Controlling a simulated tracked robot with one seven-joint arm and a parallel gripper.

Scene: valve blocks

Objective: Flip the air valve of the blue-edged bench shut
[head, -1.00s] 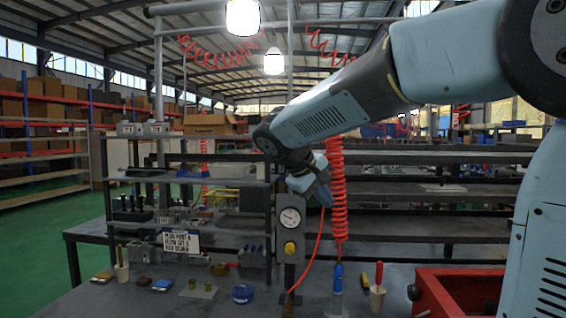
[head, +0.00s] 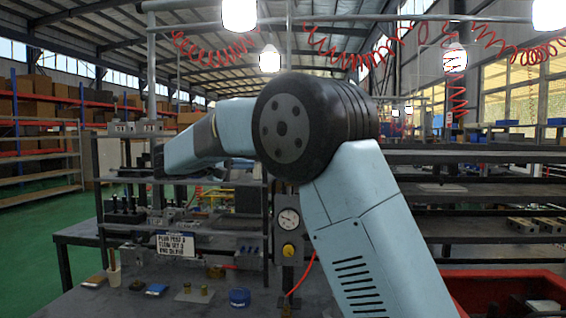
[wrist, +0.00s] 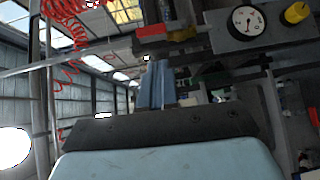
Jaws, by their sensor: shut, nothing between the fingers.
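A grey upright panel with a round gauge (head: 289,218) and a yellow knob (head: 289,250) stands at the bench (head: 215,272). My arm covers the part above the gauge in the head view. In the wrist view, the gauge (wrist: 248,21) and knob (wrist: 297,13) show at the upper right. A red piece (wrist: 151,32), perhaps the air valve's handle, sits left of the gauge. My gripper (wrist: 157,66) is shut and empty, its blue fingers pointing towards the red piece. I cannot tell whether they touch.
A sign (head: 175,245) hangs on the bench rack among small fittings. A blue round tin (head: 239,297) lies on the benchtop. A red bin (head: 510,290) stands at the right. Red coiled hoses hang overhead, and a red hose runs beside the panel.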

